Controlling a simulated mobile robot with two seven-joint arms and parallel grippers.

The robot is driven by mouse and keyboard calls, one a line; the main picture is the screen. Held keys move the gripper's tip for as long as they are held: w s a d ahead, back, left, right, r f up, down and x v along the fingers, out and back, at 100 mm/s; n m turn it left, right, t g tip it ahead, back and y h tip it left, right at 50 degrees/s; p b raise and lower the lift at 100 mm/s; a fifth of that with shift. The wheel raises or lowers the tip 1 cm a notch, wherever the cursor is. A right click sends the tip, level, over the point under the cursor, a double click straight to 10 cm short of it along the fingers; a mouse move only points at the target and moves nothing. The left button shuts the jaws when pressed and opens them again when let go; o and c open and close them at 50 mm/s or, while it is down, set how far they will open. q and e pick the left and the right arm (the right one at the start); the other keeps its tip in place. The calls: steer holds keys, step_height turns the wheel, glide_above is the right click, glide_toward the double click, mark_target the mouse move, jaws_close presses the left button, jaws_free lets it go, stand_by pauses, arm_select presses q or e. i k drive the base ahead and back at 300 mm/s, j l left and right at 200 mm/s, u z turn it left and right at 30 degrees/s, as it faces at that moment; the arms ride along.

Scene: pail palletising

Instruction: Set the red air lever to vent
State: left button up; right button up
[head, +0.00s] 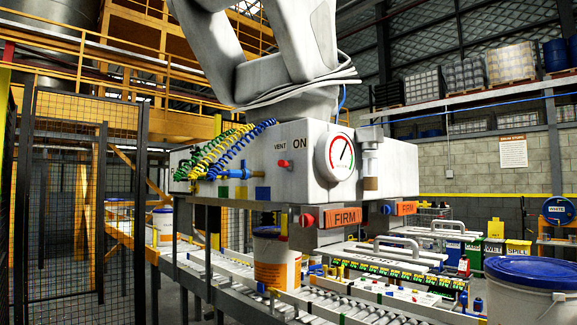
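A small red lever (284,163) sits on the front of the big white box-shaped tool head (262,168). The words VENT and ON are printed just above it, VENT on the left and ON on the right. The red end lies below VENT, but it is too small to tell its setting. A round gauge (340,157) with a red and green rim is to its right. Red knobs (306,220) stand lower down, beside an orange FIRM tag (344,217). Neither of my grippers is in view.
A white pail (277,262) with an orange label stands under the tool head by a roller conveyor (335,303). A large blue-lidded pail (530,290) is at the front right. Mesh fencing (75,210) closes the left. Coloured coiled hoses (222,150) hang on the tool head's left.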

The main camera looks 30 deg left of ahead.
mark_target(282, 163)
steer(key=i+j+u, duration=0.5)
steer(key=j+u, duration=0.2)
